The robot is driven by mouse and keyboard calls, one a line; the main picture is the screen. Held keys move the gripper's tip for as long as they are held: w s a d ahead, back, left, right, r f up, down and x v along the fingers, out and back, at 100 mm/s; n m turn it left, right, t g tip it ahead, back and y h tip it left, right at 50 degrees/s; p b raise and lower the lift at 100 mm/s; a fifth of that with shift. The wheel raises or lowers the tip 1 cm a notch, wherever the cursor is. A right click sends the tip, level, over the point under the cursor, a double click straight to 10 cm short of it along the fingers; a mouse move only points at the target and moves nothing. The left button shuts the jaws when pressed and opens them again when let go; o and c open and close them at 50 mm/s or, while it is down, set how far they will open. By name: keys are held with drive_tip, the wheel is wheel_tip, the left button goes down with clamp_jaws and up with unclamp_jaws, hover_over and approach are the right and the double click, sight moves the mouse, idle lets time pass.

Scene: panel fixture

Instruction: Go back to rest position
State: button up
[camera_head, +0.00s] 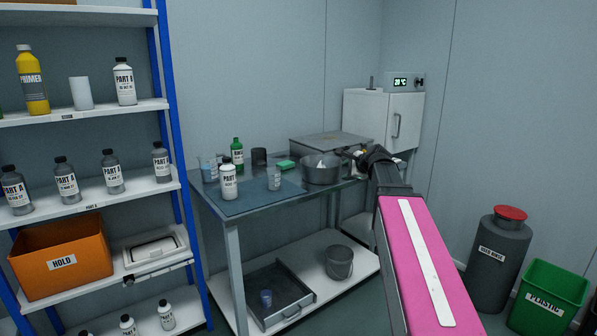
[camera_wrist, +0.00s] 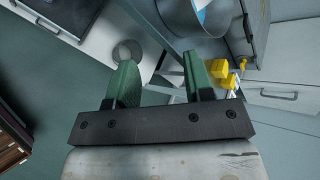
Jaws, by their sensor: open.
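My gripper (camera_wrist: 158,82) is open in the wrist view, with two green fingers spread apart and nothing between them. In the head view my pink arm reaches from the lower right towards the right end of the metal table (camera_head: 232,222), and the gripper's fingers are not clear there. In the wrist view the fingers are near the table edge, below a round metal pot (camera_wrist: 190,15). The same pot (camera_head: 320,172) stands on the table in the head view.
The table holds bottles, beakers and a flat grey box (camera_head: 330,143). A white cabinet (camera_head: 375,120) stands behind it. A blue-framed shelf (camera_head: 85,205) with several bottles and an orange bin (camera_head: 62,255) is at left. A grey drum (camera_head: 497,262) and green bin (camera_head: 548,297) stand at right.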

drive_tip(key=s+f+n+g+h, duration=0.2)
drive_tip(key=s+f+n, duration=0.3)
drive_tip(key=s+f, duration=0.3)
drive_tip(key=s+f+n+g+h, duration=0.1)
drive_tip(key=s+f+n+g, duration=0.3)
drive_tip(key=s+f, duration=0.5)
drive_tip(key=s+f+n+g+h, duration=0.2)
drive_tip(key=s+f+n, duration=0.5)
drive_tip(key=f, duration=1)
drive_tip(key=shift+s+f+n+g+h, duration=0.35)
drive_tip(key=shift+s+g, duration=0.35)
drive_tip(key=shift+s, duration=0.35)
